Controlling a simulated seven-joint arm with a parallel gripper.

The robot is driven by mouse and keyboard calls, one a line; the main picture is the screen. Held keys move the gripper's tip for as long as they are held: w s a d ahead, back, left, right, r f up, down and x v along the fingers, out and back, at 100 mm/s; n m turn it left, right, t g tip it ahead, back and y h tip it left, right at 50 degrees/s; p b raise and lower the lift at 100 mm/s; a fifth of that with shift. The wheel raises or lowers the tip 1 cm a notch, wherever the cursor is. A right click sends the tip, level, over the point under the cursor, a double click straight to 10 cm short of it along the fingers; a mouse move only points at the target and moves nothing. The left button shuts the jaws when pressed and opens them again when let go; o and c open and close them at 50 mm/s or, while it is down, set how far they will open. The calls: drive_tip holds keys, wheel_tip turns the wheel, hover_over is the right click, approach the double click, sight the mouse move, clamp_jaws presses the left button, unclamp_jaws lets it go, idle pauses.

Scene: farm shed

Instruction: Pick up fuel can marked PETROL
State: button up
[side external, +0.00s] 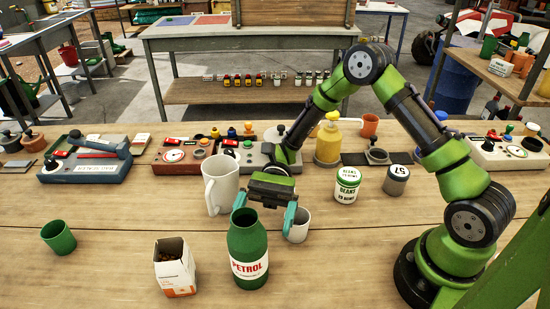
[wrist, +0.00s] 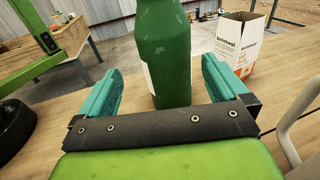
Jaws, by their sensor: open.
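The fuel can (side external: 247,248) is a green bottle-shaped container with a white label reading PETROL in red. It stands upright on the wooden table near the front edge. My gripper (side external: 265,205) is just behind it in the side view, with its teal fingers apart. In the wrist view the green can (wrist: 163,52) stands ahead, centred between the two open fingers of my gripper (wrist: 162,90). I cannot tell how far the can reaches in between the fingertips. The can's top is cut off in the wrist view.
An open white carton (side external: 174,268) stands left of the can; it also shows in the wrist view (wrist: 238,45). A white jug (side external: 221,182) and a white mug (side external: 299,226) are close to my gripper. A green cup (side external: 58,237) stands far left.

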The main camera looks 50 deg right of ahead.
sight(242, 260)
drive_tip(key=shift+a+f+y, duration=0.25)
drive_tip(key=shift+a+y, duration=0.1)
drive_tip(key=shift+y, duration=0.05)
drive_tip(key=x, duration=0.7)
drive_tip(key=shift+r, duration=0.15)
drive_tip(key=shift+c, duration=0.3)
drive_tip(key=shift+w, duration=0.1)
drive_tip(key=c, duration=1.1)
drive_tip(key=shift+r, duration=0.2)
